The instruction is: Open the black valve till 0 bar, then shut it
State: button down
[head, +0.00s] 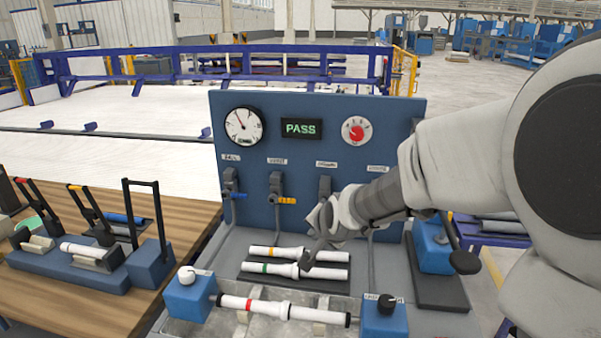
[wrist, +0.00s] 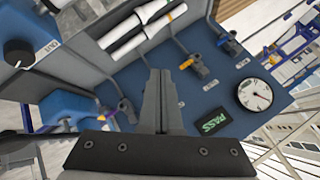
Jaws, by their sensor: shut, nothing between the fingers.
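The blue panel carries a row of valves. The left one (head: 231,183) has a blue handle and the second (head: 278,186) an orange-yellow handle. The third valve (head: 325,186) has a dark body, and its handle is hidden behind my gripper; I cannot tell whether it is black. My gripper (head: 309,261) is shut and empty, in front of the panel above the white pipes. In the wrist view its closed fingers (wrist: 162,75) cover the panel between the yellow-handled valve and a purple-handled valve (wrist: 124,108). The pressure gauge (head: 244,125) has its needle toward the upper left; its numbers are unreadable.
A display (head: 301,129) reads PASS, beside a red dial (head: 356,130). White pipes (head: 290,254) lie below the panel. A pipe with a red band (head: 283,308) sits between two blue clamp blocks, the right one with a black knob (head: 386,303). A wooden table (head: 55,300) with fixtures stands left.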

jog(key=w+a+f+m+t+y+p, duration=0.1)
jog(key=w+f+m+t, duration=0.1)
jog(key=w+f+m, duration=0.35)
jog(key=w+a+f+m+t+p, duration=0.1)
jog(key=w+a+f+m+t, duration=0.15)
jog(key=w+m, duration=0.55)
jog(key=w+d+f+m+h+p, duration=0.1)
jog(key=w+d+f+m+h, duration=0.2)
jog(key=d+m, duration=0.45)
jog(key=w+d+f+m+h, duration=0.2)
jog(key=d+f+m+h, duration=0.15)
jog(key=m, duration=0.65)
jog(key=w+d+p, duration=0.2)
jog(key=w, duration=0.6)
jog(key=shift+w+d+n+p, duration=0.3)
jog(key=shift+w+p, duration=0.05)
jog(key=shift+w, duration=0.05)
jog(key=shift+d+r, duration=0.15)
